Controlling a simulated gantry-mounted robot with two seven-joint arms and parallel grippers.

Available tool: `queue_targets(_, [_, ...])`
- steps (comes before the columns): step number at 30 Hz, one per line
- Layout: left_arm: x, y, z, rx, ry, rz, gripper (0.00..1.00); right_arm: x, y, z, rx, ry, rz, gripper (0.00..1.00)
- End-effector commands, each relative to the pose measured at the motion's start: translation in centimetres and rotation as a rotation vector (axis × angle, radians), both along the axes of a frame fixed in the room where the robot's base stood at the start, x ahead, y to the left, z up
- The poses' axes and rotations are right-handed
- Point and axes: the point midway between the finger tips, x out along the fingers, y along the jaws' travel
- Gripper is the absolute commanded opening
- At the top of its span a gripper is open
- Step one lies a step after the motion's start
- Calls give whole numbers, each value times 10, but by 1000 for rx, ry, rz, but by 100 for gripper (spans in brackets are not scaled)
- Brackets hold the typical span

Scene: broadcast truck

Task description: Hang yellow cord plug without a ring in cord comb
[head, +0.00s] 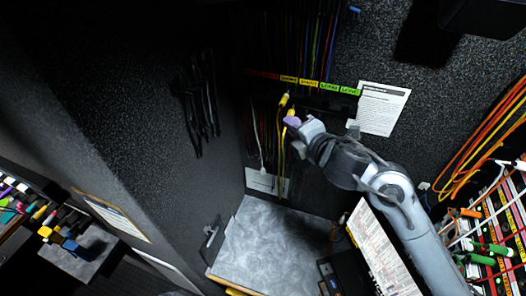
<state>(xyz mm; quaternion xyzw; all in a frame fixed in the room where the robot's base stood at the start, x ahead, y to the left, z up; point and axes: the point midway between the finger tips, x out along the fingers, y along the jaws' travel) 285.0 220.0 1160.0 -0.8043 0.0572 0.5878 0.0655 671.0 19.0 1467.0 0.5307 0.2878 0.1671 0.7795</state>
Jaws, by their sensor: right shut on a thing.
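The cord comb (318,102) is a dark bar on the back wall, below a row of coloured labels. Cords hang above and below it. A yellow cord plug (284,99) is at the comb's left part, near a yellow label, with its yellow cord (279,160) hanging down. My right gripper (292,121) reaches in from the right and is shut at the yellow cord, just below the plug. Its pale purple tip hides part of the cord. I cannot tell whether the plug rests in a comb slot or has a ring. My left gripper is not in view.
Red, yellow and green labels (308,84) run above the comb. A printed sheet (382,108) is on the wall at right. A grey worktop (265,248) lies below. Orange cords and a patch panel (495,235) are at far right. A dark wall stands left.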

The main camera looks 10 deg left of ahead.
Motion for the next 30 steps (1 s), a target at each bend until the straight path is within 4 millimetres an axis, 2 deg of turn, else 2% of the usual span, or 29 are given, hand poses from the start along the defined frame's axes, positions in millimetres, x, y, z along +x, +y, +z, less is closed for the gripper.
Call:
queue_targets(1, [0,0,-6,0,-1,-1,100,8,-15,2,28,-4,-25,0])
queue_targets(2, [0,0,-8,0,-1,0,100,11,-20,5,46,-6,-33,0])
queue_targets(5, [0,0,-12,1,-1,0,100,15,-29,8,101,-13,-47,0])
queue_targets(12, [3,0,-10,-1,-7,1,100,15,-29,12,181,-26,-46,0])
queue_targets(26, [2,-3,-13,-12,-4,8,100,14,-29,12,182,-30,-45,0])
queue_targets(30, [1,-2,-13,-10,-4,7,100,18,-30,12,182,-28,-46,0])
